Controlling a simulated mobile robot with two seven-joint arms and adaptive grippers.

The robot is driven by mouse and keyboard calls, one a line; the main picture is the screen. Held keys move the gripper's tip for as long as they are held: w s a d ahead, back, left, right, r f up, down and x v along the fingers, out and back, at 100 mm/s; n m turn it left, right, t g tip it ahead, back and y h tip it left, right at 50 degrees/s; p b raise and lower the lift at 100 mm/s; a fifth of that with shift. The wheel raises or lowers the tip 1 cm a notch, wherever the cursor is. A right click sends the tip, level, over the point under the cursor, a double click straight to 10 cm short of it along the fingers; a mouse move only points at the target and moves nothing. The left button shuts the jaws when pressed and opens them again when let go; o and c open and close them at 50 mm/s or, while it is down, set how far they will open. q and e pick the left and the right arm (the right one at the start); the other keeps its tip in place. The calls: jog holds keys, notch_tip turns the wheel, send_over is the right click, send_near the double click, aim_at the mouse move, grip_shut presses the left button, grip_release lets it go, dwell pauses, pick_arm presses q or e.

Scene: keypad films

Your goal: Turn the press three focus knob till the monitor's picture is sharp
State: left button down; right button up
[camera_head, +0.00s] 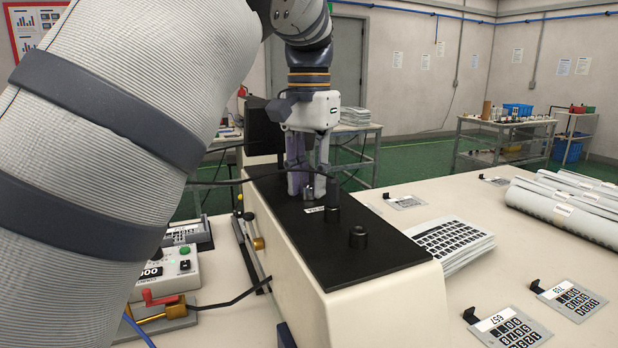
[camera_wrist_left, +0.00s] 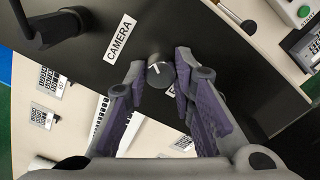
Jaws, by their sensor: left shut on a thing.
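A small dark knob with a white mark (camera_wrist_left: 160,70) stands on the black top plate (camera_head: 375,262) of a cream machine. My left gripper (camera_head: 308,190) points down over this plate with its fingers closed on the knob. In the left wrist view, its purple pads (camera_wrist_left: 160,82) lie either side of the knob. A label reading CAMERA (camera_wrist_left: 120,40) lies beside it; another label is mostly hidden by a finger. A dark box (camera_head: 263,132), perhaps the monitor, stands behind the gripper; no screen picture shows. My right gripper is not in view.
A short black knob (camera_head: 358,237) and a taller black post (camera_head: 332,196) stand on the plate. Printed keypad sheets (camera_head: 450,242) and rolls (camera_head: 570,205) lie on the right.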

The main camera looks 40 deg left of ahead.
aim_at(310, 185)
pick_arm(q)
jog(key=n, duration=0.4)
jog(key=shift+n, duration=1.9)
jog(key=c, duration=1.3)
grip_release()
jog(key=shift+c, duration=0.2)
jog(key=shift+r, duration=0.1)
notch_tip(310, 185, up, 12)
